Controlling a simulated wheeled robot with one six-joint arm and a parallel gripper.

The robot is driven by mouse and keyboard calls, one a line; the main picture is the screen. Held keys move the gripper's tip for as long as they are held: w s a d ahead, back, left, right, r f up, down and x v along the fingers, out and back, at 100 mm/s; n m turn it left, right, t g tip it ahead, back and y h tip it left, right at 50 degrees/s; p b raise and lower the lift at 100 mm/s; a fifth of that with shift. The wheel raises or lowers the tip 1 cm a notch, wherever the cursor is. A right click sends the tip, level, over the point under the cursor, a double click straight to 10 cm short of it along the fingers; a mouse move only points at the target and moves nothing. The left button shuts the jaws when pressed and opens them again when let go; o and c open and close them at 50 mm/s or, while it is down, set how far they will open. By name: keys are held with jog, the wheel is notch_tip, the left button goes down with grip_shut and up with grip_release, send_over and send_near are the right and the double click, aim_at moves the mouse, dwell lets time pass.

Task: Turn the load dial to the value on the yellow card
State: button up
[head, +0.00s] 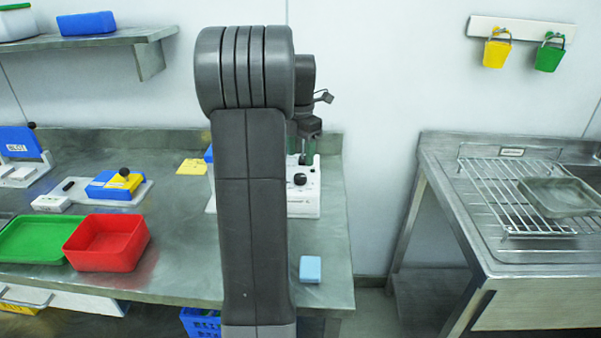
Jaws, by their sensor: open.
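A white machine (305,205) stands on the steel bench, partly hidden behind my arm. A black round knob (300,179) shows on its front; I take it for the load dial, but its setting and markings are too small to read. The yellow card (193,167) lies on the bench to the left of the machine; its value cannot be read from here. My gripper (303,158) points down just above the knob, at the machine's back part. It is open and appears empty. Whether its fingers touch the machine cannot be told.
A red tray (107,243), a green tray (35,240) and a blue and yellow device (118,184) stand on the left of the bench. A light blue block (310,269) lies near the front right edge. A steel sink unit (500,240) stands right, across a gap.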

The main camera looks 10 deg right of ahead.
aim_at(300, 176)
notch_tip(300, 176, down, 7)
jog(key=shift+r, duration=0.15)
jog(key=c, duration=1)
